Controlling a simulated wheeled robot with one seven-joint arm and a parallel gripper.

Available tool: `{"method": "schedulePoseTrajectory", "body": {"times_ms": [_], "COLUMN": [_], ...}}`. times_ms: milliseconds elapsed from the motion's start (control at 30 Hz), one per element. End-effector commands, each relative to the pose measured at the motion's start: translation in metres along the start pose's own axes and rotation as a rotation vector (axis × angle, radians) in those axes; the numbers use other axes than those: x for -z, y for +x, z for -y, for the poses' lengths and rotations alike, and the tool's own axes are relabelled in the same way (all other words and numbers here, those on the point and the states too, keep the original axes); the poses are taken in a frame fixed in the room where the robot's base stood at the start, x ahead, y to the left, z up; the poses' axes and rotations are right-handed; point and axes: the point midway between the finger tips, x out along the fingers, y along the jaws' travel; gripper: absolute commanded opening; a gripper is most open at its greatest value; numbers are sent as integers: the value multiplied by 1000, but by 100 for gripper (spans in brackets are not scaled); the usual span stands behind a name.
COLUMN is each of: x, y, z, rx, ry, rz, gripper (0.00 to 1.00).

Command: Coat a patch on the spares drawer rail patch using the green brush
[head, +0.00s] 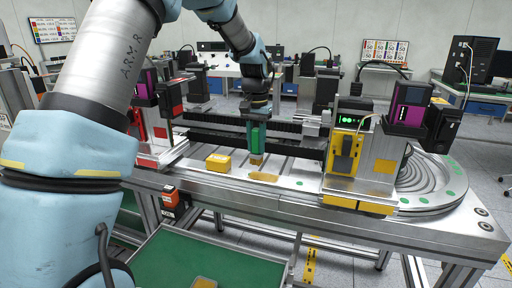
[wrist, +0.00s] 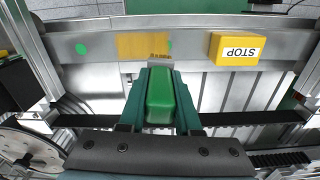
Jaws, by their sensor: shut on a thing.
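My gripper (head: 257,125) is shut on the green brush (head: 255,138), which hangs upright with its bristles down. In the wrist view the brush's green body (wrist: 161,98) lies between the two fingers of my gripper (wrist: 161,85). A tan rectangular patch (head: 264,177) lies on the metal rail in front of the brush. In the wrist view this patch (wrist: 143,46) is partly overlapped by the bristle end. I cannot tell whether the bristles touch it. No label names it as the spares drawer rail patch.
A yellow STOP block (head: 217,163) sits on the rail left of the brush; the wrist view shows it (wrist: 235,48) too. A yellow and grey station (head: 345,150) stands at right. A green tray (head: 185,262) is below, in front. Another tan patch (head: 384,166) marks the right station.

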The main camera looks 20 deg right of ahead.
Motion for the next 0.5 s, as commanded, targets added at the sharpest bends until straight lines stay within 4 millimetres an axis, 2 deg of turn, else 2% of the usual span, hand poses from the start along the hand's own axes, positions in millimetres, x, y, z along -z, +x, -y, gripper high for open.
{"method": "schedulePoseTrajectory", "body": {"times_ms": [33, 500], "x": [0, 0], "y": [-8, -48], "z": [0, -1], "rx": [0, 0], "ry": [0, -1], "rz": [0, 1], "gripper": [0, 0]}}
